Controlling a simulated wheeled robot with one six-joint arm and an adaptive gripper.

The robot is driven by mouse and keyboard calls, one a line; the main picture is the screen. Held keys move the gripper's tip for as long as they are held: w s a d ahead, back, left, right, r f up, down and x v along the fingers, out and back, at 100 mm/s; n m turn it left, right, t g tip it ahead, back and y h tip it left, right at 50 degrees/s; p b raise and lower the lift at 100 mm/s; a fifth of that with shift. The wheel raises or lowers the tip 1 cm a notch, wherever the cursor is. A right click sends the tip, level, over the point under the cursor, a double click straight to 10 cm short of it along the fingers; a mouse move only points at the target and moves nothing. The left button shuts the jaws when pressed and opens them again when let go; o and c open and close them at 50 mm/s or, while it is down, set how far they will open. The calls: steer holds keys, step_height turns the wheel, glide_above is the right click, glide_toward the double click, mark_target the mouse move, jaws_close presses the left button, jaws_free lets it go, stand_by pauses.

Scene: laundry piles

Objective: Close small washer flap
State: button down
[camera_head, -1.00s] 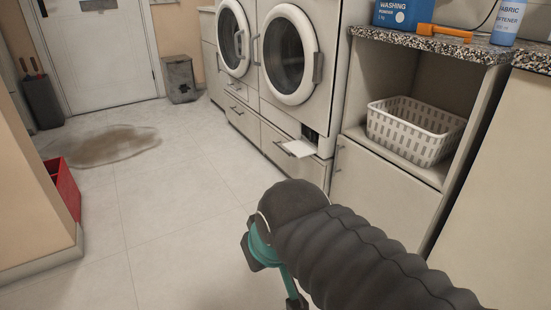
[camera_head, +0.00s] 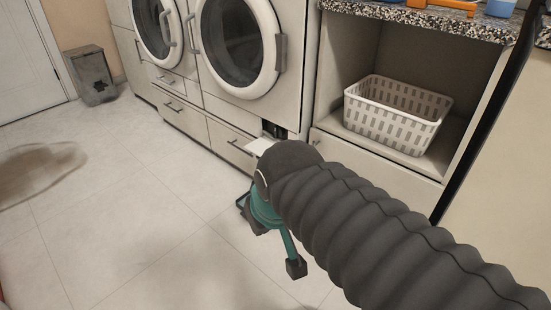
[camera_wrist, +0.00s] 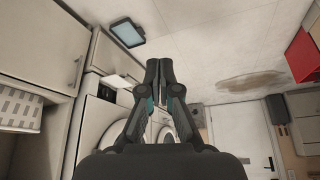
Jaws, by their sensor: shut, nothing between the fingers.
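The small washer flap (camera_head: 260,146) is a pale plate at the lower right of the right-hand washer. It stands out roughly level from a dark opening (camera_head: 273,129). Its near end is partly behind my arm in the head view. In the wrist view, which is turned upside down, the flap (camera_wrist: 115,80) shows left of my fingers beside the dark opening. My gripper (camera_wrist: 158,66) is shut and empty, its fingertips together. It appears apart from the flap, over the floor in front of the washers. My arm hides most of the gripper in the head view.
Two round-door washers (camera_head: 237,47) stand above drawers with bar handles. A white basket (camera_head: 397,115) sits in the open shelf at right. A dark-framed panel (camera_wrist: 126,32) appears low near the cabinets. A bin (camera_head: 92,75) and floor puddle (camera_head: 38,170) are at left; floor between is clear.

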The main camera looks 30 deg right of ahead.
steer(key=w+d+f+m+t+y+p, duration=0.2)
steer(key=w+d+f+m+y, duration=0.25)
steer(key=w+f+m, duration=0.75)
steer(key=w+d+f+m+t+y+p, duration=0.25)
steer(key=w+d+f+m, duration=0.35)
steer(key=w+f, duration=0.7)
steer(key=w+d+f+m+t+y+p, duration=0.1)
steer(key=w+d+f+m+t+y, duration=0.4)
steer(key=f, duration=1.2)
steer(key=w+d+r+m+t+h, duration=0.5)
steer(key=w+d+m, duration=0.4)
steer(key=d, duration=0.2)
steer(key=w+a+r+p, duration=0.1)
steer(key=w+a+r, duration=0.2)
steer(key=w+r, duration=0.3)
steer(key=shift+w+a+r, duration=0.15)
steer(key=shift+w, duration=1.4)
